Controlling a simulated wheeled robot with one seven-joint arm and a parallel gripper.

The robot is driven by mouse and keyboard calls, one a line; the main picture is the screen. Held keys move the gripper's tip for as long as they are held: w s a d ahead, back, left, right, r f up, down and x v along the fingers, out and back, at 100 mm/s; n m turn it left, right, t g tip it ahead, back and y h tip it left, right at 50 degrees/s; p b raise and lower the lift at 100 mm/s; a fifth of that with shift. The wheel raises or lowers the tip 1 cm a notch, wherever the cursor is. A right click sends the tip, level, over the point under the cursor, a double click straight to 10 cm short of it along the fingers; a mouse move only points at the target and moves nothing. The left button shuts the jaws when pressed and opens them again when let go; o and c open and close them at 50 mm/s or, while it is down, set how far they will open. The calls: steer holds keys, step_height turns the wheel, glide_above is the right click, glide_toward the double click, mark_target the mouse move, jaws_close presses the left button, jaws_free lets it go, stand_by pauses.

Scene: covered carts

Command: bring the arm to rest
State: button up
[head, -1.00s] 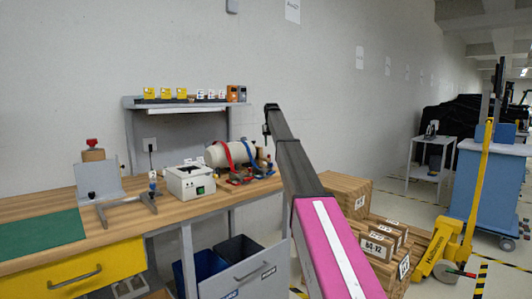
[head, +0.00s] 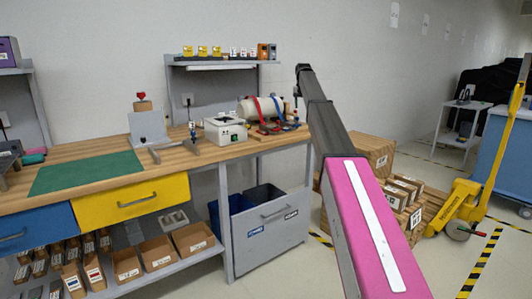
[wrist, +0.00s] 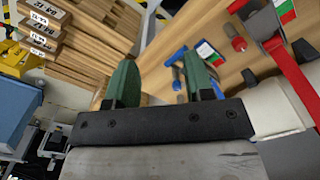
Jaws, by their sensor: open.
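My arm, pink and dark grey, reaches up and away from the lower right of the head view. Its far end is near the right end of the workbench (head: 90,157), and the fingers are too small to make out there. In the wrist view my gripper (wrist: 158,88) shows two green fingers set wide apart. It is open, with nothing between the fingers. Beyond the fingers are the wooden bench top and blue and red clamp parts (wrist: 195,70).
A white cylinder with red and blue straps (head: 262,108) and a white box (head: 225,130) stand on the bench's right end. A shelf (head: 220,62) is behind. Cartons (head: 370,155) and a yellow pallet jack (head: 460,203) stand to the right. Floor at lower centre is open.

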steer(key=s+f, duration=1.3)
steer(key=f, duration=0.4)
steer(key=s+f, duration=1.3)
steer(key=f, duration=0.4)
steer(key=s+f, duration=0.5)
steer(key=s, duration=0.5)
steer(key=s+f, duration=0.6)
steer(key=s, duration=0.4)
steer(key=s+f, duration=0.5)
steer(key=s, duration=0.5)
steer(key=shift+s+f+n, duration=0.3)
steer(key=shift+s+n, duration=0.05)
steer(key=shift+n, duration=0.05)
